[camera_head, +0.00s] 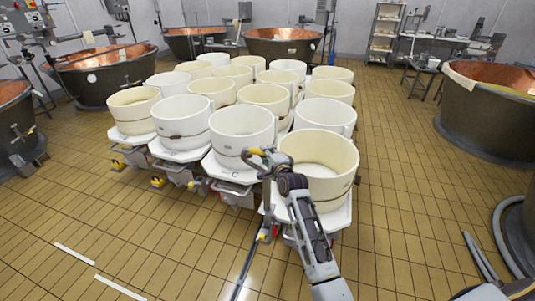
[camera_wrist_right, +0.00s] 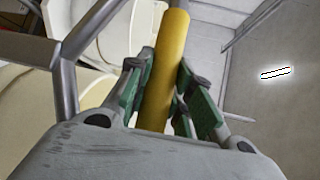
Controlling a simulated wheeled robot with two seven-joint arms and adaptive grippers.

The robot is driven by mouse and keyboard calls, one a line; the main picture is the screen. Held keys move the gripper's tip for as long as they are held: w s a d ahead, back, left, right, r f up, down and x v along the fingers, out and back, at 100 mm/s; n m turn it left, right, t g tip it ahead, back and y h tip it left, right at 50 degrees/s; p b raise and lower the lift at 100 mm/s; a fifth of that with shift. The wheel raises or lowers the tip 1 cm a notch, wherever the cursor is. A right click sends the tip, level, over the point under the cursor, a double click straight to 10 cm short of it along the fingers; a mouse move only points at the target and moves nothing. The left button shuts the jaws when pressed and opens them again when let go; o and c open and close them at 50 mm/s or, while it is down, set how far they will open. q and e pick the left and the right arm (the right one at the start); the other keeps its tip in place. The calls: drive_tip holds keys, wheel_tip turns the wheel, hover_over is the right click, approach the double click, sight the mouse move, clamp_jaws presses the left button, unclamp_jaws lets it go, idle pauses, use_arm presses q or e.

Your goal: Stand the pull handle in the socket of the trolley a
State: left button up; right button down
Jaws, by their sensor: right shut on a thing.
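My right gripper (camera_head: 262,158) is in front of the nearest row of cream tubs, beside the front right tub. In the wrist view the green-padded fingers of my right gripper (camera_wrist_right: 160,95) are shut around the yellow grip of the pull handle (camera_wrist_right: 166,70). The yellow grip also shows small in the head view (camera_head: 257,152). A dark rod (camera_head: 247,265) with a yellow piece at its top slopes down to the floor below my gripper; I cannot tell whether it joins the handle. The white trolley (camera_head: 340,218) under the front right tub is partly hidden by my arm. Its socket cannot be made out. My left gripper is not in view.
Several cream tubs (camera_head: 240,130) on white trolleys stand close together. Copper vats stand behind, at the left and at the right (camera_head: 490,115). A shelf rack (camera_head: 384,35) stands at the back. The tiled floor is open at the front left and right of the tubs.

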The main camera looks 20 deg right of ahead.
drive_tip(key=b, duration=0.2)
hover_over(269, 180)
drive_tip(key=w, duration=0.2)
drive_tip(key=shift+w+f, duration=0.1)
drive_tip(key=shift+f, duration=1.95)
idle(0.7)
drive_tip(key=shift+f+b, duration=2.2)
drive_tip(key=shift+f, duration=2.1)
drive_tip(key=c, duration=1.2)
unclamp_jaws()
drive_tip(key=shift+c, duration=0.2)
drive_tip(key=shift+o, duration=0.3)
drive_tip(key=shift+f, duration=0.1)
drive_tip(key=shift+f, duration=0.3)
drive_tip(key=shift+s+r, duration=0.1)
drive_tip(key=shift+s, duration=0.15)
